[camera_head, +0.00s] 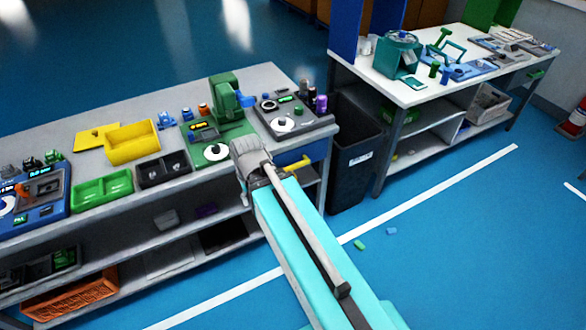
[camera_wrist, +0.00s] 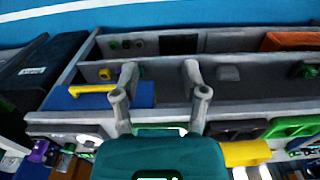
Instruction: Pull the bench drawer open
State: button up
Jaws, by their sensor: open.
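The bench drawer (camera_head: 310,152) has a blue front and a yellow bar handle (camera_head: 298,165), under the right end of the near bench. The drawer and its handle (camera_wrist: 92,89) also show left of my fingers in the wrist view, and the drawer looks shut. My gripper (camera_head: 250,153) is at the bench's front edge, left of the handle in the head view. In the wrist view, the two fingers of my gripper (camera_wrist: 160,73) are spread with nothing between them. They are apart from the handle. My arm hides part of the drawer surroundings in the head view.
A black bin (camera_head: 352,160) stands right of the drawer, between the near bench and a second bench (camera_head: 400,92). Boxes and devices crowd the near benchtop (camera_head: 265,78). Small green and blue pieces (camera_head: 360,245) lie on the floor. The floor in front is otherwise mostly clear.

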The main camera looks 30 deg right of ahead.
jog(key=shift+d, duration=0.3)
jog(key=w+d+f+m+t+y+b, duration=0.2)
jog(key=w+d+f+m+y+b, duration=0.15)
jog(key=w+d+f+b, duration=0.4)
jog(key=w+d+f+m+t+y+b, duration=0.15)
jog(key=w+d+f+y+b, duration=0.3)
jog(key=f+b, duration=0.6)
jog(key=w+d+f+m+t+y+b, duration=0.1)
jog(key=d+t+b, duration=0.3)
jog(key=d+b, duration=0.5)
jog(key=w+d+f+m+t+y+b, duration=0.2)
jog(key=w+d+m+t+b, duration=0.1)
jog(key=d+b, duration=0.7)
jog(key=d+m+t, duration=0.1)
jog(key=d, duration=0.2)
jog(key=shift+f+y, duration=0.2)
jog(key=shift+y, duration=0.2)
jog(key=shift+w, duration=0.1)
